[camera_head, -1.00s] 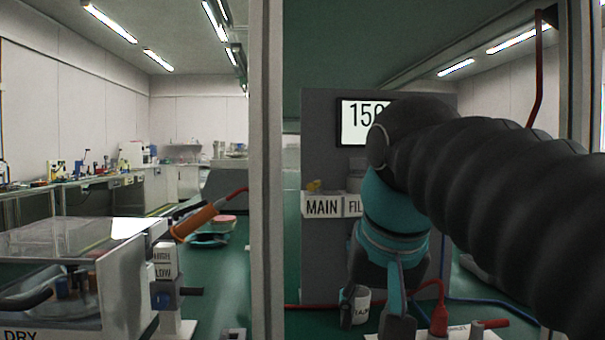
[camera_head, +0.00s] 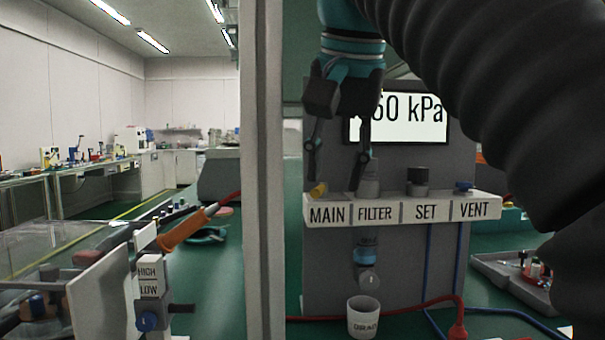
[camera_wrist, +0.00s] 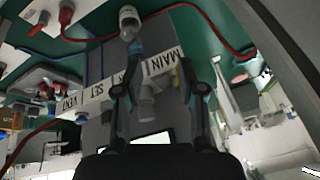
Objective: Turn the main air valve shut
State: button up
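The main air valve has a small yellow handle (camera_head: 318,190) standing above the MAIN label (camera_head: 327,214) at the left end of the white shelf. My gripper (camera_head: 337,180) hangs down over the shelf with its fingers spread. In the head view its left finger is just above and partly in front of the yellow handle, and its right finger is by the grey filter part (camera_head: 369,182). Contact cannot be told.
The SET knob (camera_head: 417,182) and blue VENT valve (camera_head: 464,186) stand to the right on the shelf. A display (camera_head: 420,128), partly hidden by my gripper, reads "60 kPa" in its visible part. A white cup (camera_head: 363,318) stands below the filter. A pale post (camera_head: 262,170) rises on the left.

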aim_at(319, 187)
jog(key=w, duration=0.5)
jog(key=w+p, duration=0.1)
jog(key=w, duration=0.1)
jog(key=shift+w+a, duration=0.3)
jog(key=shift+w, duration=0.05)
jog(key=shift+w+f+b, duration=0.15)
jog(key=shift+f+b, duration=0.45)
jog(key=shift+f, duration=0.3)
jog(key=shift+w+f, duration=0.25)
jog(key=shift+f, duration=0.25)
grip_shut()
